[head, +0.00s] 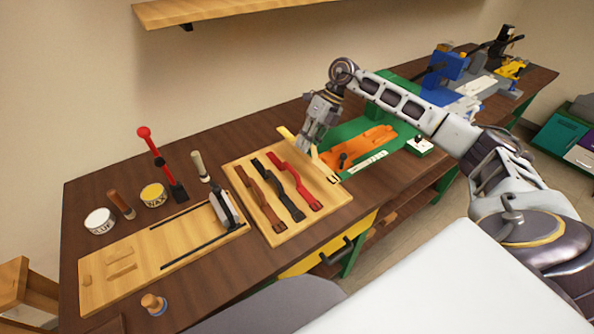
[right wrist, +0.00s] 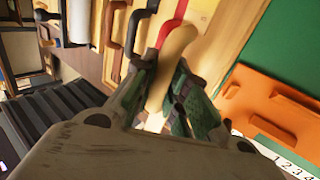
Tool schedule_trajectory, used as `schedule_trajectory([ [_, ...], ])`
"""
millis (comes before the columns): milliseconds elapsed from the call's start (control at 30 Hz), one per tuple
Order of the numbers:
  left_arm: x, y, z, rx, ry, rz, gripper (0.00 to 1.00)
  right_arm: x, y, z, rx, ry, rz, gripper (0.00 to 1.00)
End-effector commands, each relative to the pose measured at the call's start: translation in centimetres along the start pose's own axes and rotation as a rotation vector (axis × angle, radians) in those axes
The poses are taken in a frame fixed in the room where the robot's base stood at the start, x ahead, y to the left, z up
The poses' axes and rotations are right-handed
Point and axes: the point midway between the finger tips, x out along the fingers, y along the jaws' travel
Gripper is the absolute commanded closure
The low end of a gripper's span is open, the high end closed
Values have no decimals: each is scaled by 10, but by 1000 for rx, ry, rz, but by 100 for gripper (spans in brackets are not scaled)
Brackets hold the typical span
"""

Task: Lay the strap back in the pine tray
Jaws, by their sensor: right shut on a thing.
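The pine tray (head: 327,187) lies on the brown bench in the head view. A brown strap (head: 260,199), a black strap (head: 279,188) and a red strap (head: 293,180) lie side by side in it. My right gripper (head: 308,145) is over the tray's far right side. It is shut on a pale tan strap (right wrist: 178,45), which sticks out between the fingers in the right wrist view, with the red strap (right wrist: 170,24) close by. In the head view the fingers hide the strap's middle. I cannot tell whether it touches the tray. My left gripper is out of view.
A green mat with an orange fixture (head: 360,146) lies right of the tray. On the left are a wooden board (head: 120,277), a glue tin (head: 99,221), a wax tin (head: 153,195) and an upright red-and-black tool (head: 158,160). A blue machine (head: 450,67) stands at the far right.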

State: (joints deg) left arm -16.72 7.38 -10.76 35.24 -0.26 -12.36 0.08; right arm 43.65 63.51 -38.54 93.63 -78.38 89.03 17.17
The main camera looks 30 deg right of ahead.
Motion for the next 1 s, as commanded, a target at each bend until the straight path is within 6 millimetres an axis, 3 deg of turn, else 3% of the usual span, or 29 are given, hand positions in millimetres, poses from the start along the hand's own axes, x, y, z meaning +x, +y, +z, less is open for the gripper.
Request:
schedule_trajectory([
  [300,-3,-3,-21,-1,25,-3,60,35,-22,-1,2,1,0,100],
  [433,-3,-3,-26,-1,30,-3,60,42,-26,-1,0,-1,0,100],
  [800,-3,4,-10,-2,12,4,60,44,-27,-1,0,0,0,100],
  [1000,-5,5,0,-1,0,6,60,58,-35,-2,2,3,0,100],
])
